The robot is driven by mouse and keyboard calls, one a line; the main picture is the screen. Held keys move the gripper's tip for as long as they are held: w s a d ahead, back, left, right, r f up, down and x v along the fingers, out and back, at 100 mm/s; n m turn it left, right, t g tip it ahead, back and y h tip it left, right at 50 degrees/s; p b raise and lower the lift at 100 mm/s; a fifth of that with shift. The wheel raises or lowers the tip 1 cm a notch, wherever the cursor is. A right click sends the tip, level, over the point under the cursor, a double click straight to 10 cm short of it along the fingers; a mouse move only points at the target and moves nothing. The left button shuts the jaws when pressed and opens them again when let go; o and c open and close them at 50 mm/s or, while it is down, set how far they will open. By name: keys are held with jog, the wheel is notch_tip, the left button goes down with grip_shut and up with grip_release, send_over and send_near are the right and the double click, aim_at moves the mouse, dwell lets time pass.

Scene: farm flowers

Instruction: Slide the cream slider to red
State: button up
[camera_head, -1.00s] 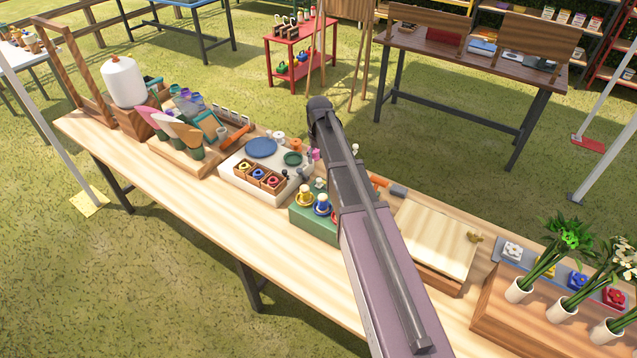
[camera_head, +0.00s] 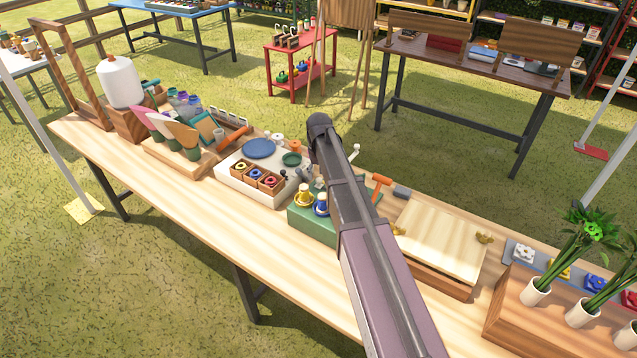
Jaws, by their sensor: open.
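I cannot tell for certain which part is the cream slider. At the right, cream-white pots (camera_head: 535,292) with green stems stand on a wooden block (camera_head: 510,318). Behind them a grey strip carries flower pieces: white (camera_head: 523,251), yellow, blue (camera_head: 595,284) and red (camera_head: 629,299) at the right edge. At the left, a pink, a cream (camera_head: 161,127) and a tan paddle-shaped piece stand in green holders. My arm runs from the bottom up to the middle, over the bench. My gripper does not show clearly; my arm hides the area behind it.
The long wooden bench (camera_head: 165,200) also carries a white panel (camera_head: 240,182) with a blue disc, a green box (camera_head: 310,222) with knobs, and a flat wooden box (camera_head: 440,240). Bare bench lies along the front edge. A dark table (camera_head: 475,68) stands behind on grass.

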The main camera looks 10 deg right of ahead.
jog(key=shift+f+b, duration=0.5)
jog(key=shift+f, duration=0.25)
grip_shut()
